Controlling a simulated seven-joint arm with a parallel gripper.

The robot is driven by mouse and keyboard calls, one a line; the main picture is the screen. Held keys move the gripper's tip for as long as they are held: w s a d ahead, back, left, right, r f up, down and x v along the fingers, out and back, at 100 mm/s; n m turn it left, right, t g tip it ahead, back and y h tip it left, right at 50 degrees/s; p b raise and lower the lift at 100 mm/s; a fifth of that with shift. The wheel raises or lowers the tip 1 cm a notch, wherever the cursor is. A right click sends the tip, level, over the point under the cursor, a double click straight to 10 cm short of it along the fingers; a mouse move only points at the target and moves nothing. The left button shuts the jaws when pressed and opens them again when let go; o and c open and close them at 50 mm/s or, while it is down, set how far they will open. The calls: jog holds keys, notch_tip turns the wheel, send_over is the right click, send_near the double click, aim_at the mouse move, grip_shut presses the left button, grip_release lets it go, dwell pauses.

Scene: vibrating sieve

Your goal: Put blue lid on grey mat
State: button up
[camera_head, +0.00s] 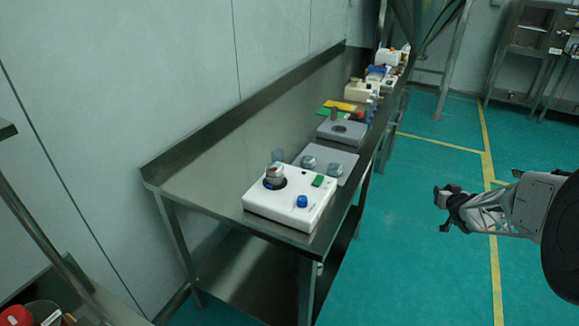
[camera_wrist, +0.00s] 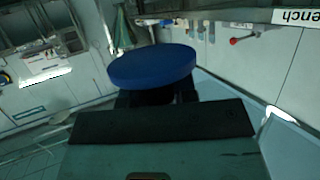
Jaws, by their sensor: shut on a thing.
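The blue lid (camera_wrist: 152,67) shows as a round blue disc at the front of my gripper (camera_wrist: 157,97) in the wrist view. My gripper is shut on it, and the fingers are mostly hidden below the disc. In the head view my gripper (camera_head: 441,208) is out over the green floor, to the right of the bench and apart from it. The lid is too dark to make out there. The grey mat (camera_head: 347,161) lies flat on the bench behind the white machine, with two silver round parts (camera_head: 309,162) on it.
The white sieve machine (camera_head: 285,210) stands at the bench's near end, with a metal pot (camera_head: 274,174) and a blue knob (camera_head: 302,201). A grey device (camera_head: 342,131) and several other items stand farther back. The metal bench (camera_head: 205,180) has bare room at its left.

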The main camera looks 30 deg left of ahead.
jog(key=s+a+r+n+g+y, duration=0.2)
jog(key=s+a+r, duration=0.25)
jog(key=a, duration=0.45)
jog(key=s+a+r+n+g+y, duration=0.1)
jog(key=s+a+r+n+y, duration=0.15)
jog(key=s+a, duration=0.4)
jog(key=s+a+r+n+g+y, duration=0.1)
jog(key=s+a+r+n+g, duration=0.3)
jog(key=a, duration=0.7)
jog(key=s+a+r+n+g, duration=0.1)
jog(key=s+a+r+g, duration=0.1)
jog(key=s+a, duration=0.3)
jog(key=s+a+r+n+g+y, duration=0.1)
jog(key=s+a, duration=0.4)
jog(key=s, duration=0.6)
jog(key=s+a+r+n+g+y, duration=0.1)
jog(key=s+a+r+n+g, duration=0.1)
jog(key=s+a+r, duration=0.3)
jog(key=s, duration=0.2)
jog(key=shift+s+r+g, duration=0.2)
jog(key=shift+s+g, duration=0.1)
jog(key=shift+s, duration=0.1)
jog(key=shift+w+n+y, duration=0.1)
jog(key=shift+n+y, duration=0.15)
